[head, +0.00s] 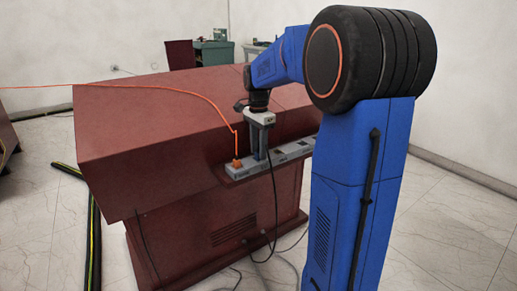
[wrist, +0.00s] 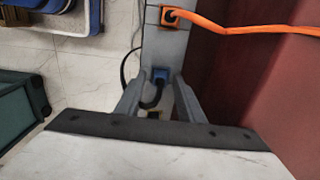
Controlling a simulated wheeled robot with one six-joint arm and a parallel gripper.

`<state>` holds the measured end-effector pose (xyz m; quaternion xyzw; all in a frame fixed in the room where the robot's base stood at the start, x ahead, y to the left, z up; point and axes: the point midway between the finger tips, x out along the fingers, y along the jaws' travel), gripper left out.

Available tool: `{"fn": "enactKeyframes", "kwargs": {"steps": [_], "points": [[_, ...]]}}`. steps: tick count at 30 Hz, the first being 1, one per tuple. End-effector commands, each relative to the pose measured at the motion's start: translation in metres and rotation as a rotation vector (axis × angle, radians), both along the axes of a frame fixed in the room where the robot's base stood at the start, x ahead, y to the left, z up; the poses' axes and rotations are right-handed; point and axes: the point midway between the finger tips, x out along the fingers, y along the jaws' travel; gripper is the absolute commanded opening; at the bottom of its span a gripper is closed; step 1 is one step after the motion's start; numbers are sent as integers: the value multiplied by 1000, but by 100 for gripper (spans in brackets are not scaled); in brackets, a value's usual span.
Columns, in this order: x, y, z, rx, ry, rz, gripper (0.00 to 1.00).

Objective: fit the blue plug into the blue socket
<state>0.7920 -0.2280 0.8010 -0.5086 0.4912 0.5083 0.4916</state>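The blue plug (wrist: 161,74) shows in the wrist view between my fingertips, with a black cable bending out of it. My gripper (wrist: 160,82) has one finger on each side of the plug; whether the fingers press on it or stand slightly apart is not clear. In the head view my gripper (head: 259,158) points down at the grey socket strip (head: 240,176), just right of the orange plug. The plug cannot be told from the fingers there. The blue socket is hidden at the plug and fingertips, so I cannot tell whether the plug is seated.
An orange plug (head: 236,163) sits in the strip, its orange cable (head: 185,92) running left across the red-brown cabinet (head: 150,135). It also shows in the wrist view (wrist: 170,17). The black cable (head: 275,205) hangs down the cabinet front. More dark sockets (head: 281,154) lie to the right.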

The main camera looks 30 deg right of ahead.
Motion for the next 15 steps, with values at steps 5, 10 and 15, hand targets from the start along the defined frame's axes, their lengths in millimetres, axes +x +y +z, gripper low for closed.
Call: {"fn": "enactKeyframes", "kwargs": {"steps": [5, 10, 15], "points": [[0, 0, 0, 0, 0, 0, 34], [0, 0, 3, 0, -1, 0, 34], [1, 0, 22, -1, -3, 0, 34]]}}
